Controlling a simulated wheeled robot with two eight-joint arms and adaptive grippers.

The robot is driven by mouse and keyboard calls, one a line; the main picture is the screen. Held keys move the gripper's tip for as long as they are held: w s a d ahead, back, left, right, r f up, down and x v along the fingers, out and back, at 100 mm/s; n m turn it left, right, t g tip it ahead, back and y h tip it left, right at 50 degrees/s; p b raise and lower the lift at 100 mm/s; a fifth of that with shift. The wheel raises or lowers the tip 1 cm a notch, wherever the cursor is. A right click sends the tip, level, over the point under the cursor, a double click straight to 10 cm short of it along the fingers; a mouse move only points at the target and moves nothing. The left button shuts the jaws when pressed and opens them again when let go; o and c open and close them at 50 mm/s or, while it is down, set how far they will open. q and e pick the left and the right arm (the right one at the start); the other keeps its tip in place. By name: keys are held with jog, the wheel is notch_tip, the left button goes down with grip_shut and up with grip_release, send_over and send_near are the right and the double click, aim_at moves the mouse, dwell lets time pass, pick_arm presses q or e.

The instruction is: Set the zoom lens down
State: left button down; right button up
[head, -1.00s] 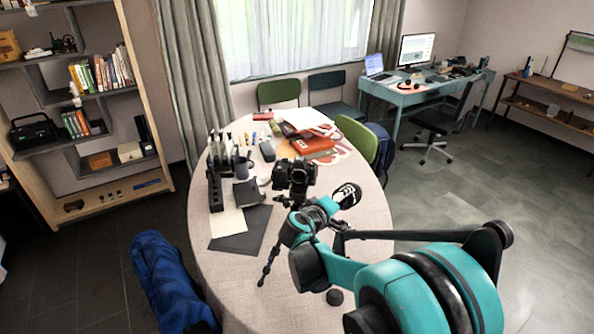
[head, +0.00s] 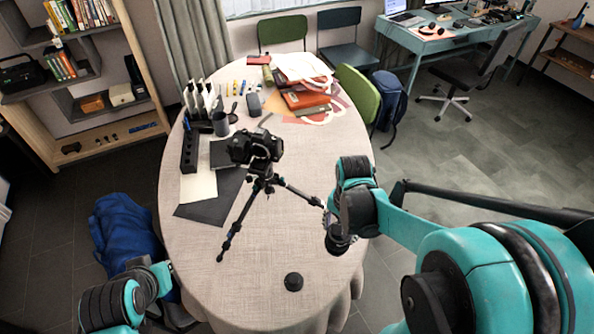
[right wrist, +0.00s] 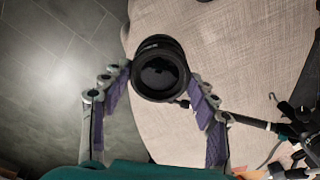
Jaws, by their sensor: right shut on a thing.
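The zoom lens (right wrist: 160,68), a black cylinder, is gripped between the two fingers of my right gripper (right wrist: 158,88) in the right wrist view. Its round glass end faces that camera. In the head view my right gripper (head: 338,238) is low near the table's right edge, right of the tripod, and mostly hides the lens. I cannot tell whether the lens touches the table (head: 255,300). A black camera (head: 256,147) sits on a black tripod (head: 262,187) standing on the table.
A tripod leg reaches close to my right gripper. A dark mat (head: 210,205), a grey mug (head: 220,124) and books (head: 305,100) lie farther back.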

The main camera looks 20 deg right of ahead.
jog(key=w+a+f+b, duration=0.3)
jog(key=w+f+b, duration=0.2)
jog(key=w+f, duration=0.5)
jog(key=shift+f, duration=0.2)
jog(key=shift+c, duration=0.5)
jog(key=o, duration=1.3)
jog(key=shift+o, duration=0.2)
jog(key=shift+r, duration=0.15)
